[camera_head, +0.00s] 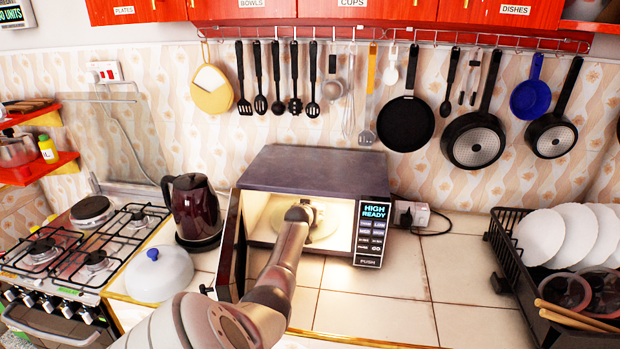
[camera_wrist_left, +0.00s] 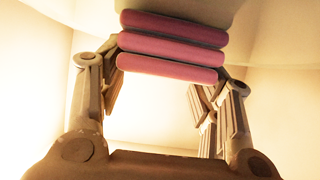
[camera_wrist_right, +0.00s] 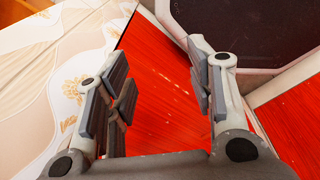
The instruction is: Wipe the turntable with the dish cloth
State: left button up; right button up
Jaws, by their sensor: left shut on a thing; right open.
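The open microwave (camera_head: 312,168) stands on the counter, and my left arm reaches into its lit cavity. The pale round turntable (camera_head: 322,228) shows partly behind my left gripper (camera_head: 304,208). In the left wrist view, my left gripper (camera_wrist_left: 160,82) is shut on the dish cloth (camera_wrist_left: 168,60), a pink folded stack. A pale rounded edge, probably the turntable (camera_wrist_left: 268,52), lies close beyond the cloth; I cannot tell whether they touch. My right gripper (camera_wrist_right: 162,88) is open and empty in the right wrist view, with red panels beyond it. It is outside the head view.
The microwave door (camera_head: 232,245) is swung open at the left of the cavity. A kettle (camera_head: 193,208) and a white lid (camera_head: 158,274) stand left of it, next to the gas stove (camera_head: 75,250). A dish rack (camera_head: 515,255) stands at right. The counter (camera_head: 400,305) between is clear.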

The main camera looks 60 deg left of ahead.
pick_arm(q)
jog(key=shift+r+p, duration=1.15)
jog(key=shift+r, duration=0.1)
jog(key=shift+s+d+r+p, duration=0.1)
jog(key=shift+d+p, duration=0.05)
jog(key=shift+p, duration=0.2)
jog(key=s+d+p, duration=0.1)
jog(key=d+p, duration=0.1)
jog(key=p, duration=0.1)
jog(key=s+d+p, duration=0.1)
jog(key=d+p, duration=0.1)
jog(key=p, duration=0.1)
jog(key=s+d+p, duration=0.2)
jog(key=p, duration=0.1)
jog(key=shift+r, duration=0.1)
jog(key=s+d, duration=0.8)
jog(key=d, duration=0.4)
jog(key=shift+f, duration=0.2)
